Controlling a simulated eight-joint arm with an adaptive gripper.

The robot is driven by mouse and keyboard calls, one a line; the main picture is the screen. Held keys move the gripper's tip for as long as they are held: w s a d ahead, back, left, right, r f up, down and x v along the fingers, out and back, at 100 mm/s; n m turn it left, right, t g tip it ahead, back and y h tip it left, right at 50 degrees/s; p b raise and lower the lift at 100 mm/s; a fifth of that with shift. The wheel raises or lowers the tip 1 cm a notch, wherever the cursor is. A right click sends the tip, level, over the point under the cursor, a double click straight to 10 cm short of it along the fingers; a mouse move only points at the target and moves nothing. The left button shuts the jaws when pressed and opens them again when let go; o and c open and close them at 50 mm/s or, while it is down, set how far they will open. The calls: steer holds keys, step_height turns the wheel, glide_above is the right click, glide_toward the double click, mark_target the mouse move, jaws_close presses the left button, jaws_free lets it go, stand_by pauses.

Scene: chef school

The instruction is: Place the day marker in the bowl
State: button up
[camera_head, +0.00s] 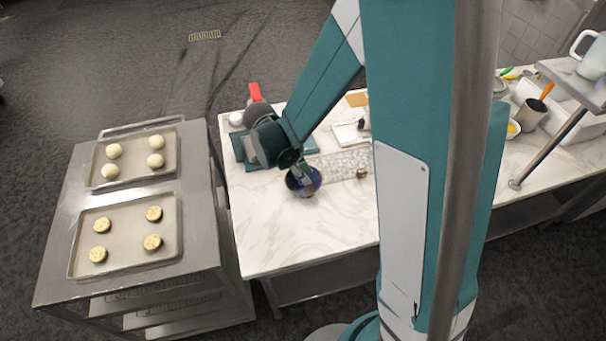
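A dark blue bowl (311,187) stands on the white marble worktop (285,235), near its left part. My gripper (303,177) points down at the bowl, with its fingertips at or just above the bowl's opening. The fingers are small here and partly blend with the bowl, so I cannot tell whether they are open or hold anything. I cannot make out the day marker for certain. A small brown object (361,173) lies on the worktop to the right of the bowl; it is too small to identify.
A steel trolley (60,270) at left carries two trays of dough rounds. A patterned mat (335,163) lies beside the bowl. The worktop in front is clear. My arm hides the middle.

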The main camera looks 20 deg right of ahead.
steer(key=o, duration=0.8)
steer(key=shift+r, duration=0.15)
steer(key=shift+r+p, duration=1.65)
steer(key=shift+r, duration=1.75)
